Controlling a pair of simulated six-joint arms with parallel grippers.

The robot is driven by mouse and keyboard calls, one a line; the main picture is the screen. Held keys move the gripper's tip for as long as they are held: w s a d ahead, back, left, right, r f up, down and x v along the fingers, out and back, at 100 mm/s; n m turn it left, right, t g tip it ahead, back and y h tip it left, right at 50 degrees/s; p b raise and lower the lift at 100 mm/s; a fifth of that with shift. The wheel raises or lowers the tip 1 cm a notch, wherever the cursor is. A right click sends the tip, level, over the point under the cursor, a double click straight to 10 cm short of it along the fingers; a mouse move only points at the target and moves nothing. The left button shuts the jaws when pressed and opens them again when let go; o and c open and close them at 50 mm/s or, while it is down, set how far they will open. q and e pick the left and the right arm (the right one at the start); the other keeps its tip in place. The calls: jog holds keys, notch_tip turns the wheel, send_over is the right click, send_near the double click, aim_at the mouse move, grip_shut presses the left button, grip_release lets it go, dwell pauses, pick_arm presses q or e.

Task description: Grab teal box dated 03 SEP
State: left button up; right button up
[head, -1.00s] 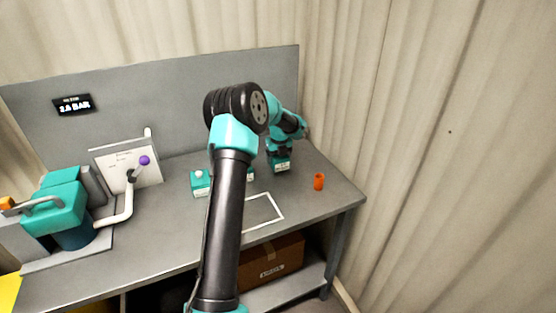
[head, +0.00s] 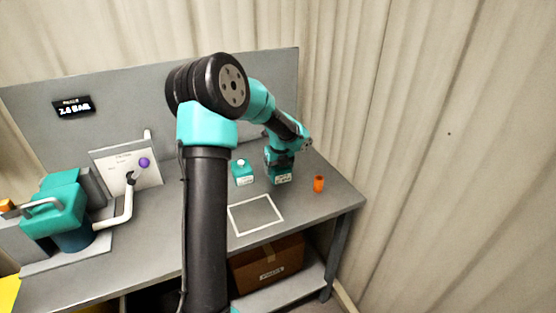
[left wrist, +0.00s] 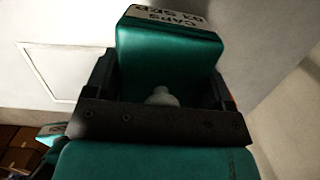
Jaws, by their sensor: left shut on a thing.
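My left gripper (head: 281,166) is shut on a teal box (head: 283,179) with a white label on its side, toward the right of the grey bench. In the left wrist view the same teal box (left wrist: 168,45) sits between the two dark fingers, with a pale knob at its near end. Its label appears upside down and seems to read CAPS, 03 SEP. I cannot tell whether the box touches the bench. Another teal box (head: 242,174) with a white knob stands to the left of it. My right gripper is not in view.
An orange cup (head: 319,184) stands right of the held box. A white outlined rectangle (head: 232,222) on the bench is empty. A teal machine (head: 55,208) with a white pipe stands at the left. A cardboard box (head: 268,262) sits on the shelf below.

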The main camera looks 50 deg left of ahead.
aim_at(279, 176)
pick_arm(q)
jog(key=shift+s+d+r, duration=0.15)
jog(key=shift+s+d, duration=0.7)
jog(key=shift+d, duration=0.1)
jog(key=shift+s+d+r, duration=0.1)
jog(key=shift+s+d, duration=0.7)
jog(key=shift+d, duration=0.15)
